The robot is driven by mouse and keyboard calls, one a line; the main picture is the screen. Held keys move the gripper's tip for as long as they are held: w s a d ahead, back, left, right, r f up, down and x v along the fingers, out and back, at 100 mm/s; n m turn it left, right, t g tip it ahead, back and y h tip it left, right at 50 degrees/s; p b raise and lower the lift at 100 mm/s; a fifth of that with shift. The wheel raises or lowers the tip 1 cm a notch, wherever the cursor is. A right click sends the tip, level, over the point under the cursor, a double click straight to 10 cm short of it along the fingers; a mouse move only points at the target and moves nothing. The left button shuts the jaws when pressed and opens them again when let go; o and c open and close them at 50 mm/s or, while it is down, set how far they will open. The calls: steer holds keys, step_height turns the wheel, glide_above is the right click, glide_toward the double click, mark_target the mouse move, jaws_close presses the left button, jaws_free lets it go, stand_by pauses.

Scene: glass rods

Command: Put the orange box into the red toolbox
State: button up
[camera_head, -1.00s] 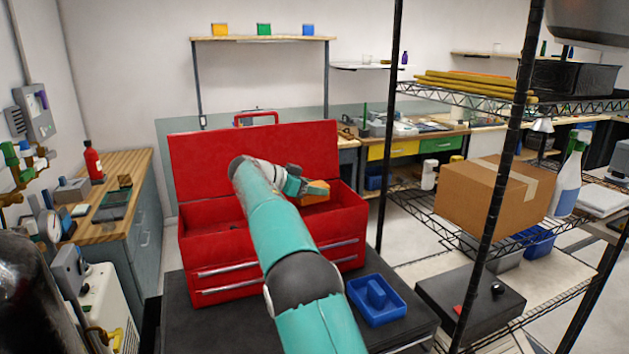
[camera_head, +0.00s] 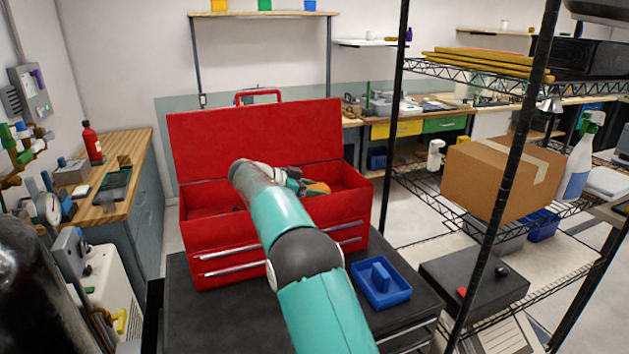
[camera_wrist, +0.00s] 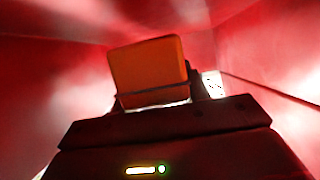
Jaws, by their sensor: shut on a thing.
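The red toolbox (camera_head: 223,269) stands open on a black cabinet top, its lid raised at the back. My gripper (camera_head: 311,190) is inside the toolbox opening, toward its right part. It is shut on the orange box (camera_head: 318,188), which is mostly hidden by the gripper in the head view. In the wrist view the orange box (camera_wrist: 148,72) sits at the jaws, with red toolbox walls all around it. I cannot tell whether the box touches the toolbox floor.
A blue tray (camera_head: 398,293) sits on the black cabinet top (camera_head: 225,325) right of the toolbox. A wire shelf with a black post (camera_head: 393,150) and a cardboard box (camera_head: 490,180) stands at the right. A wooden bench (camera_head: 125,150) is at the left.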

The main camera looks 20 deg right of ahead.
steer(key=shift+f, duration=0.5)
steer(key=shift+f, duration=0.5)
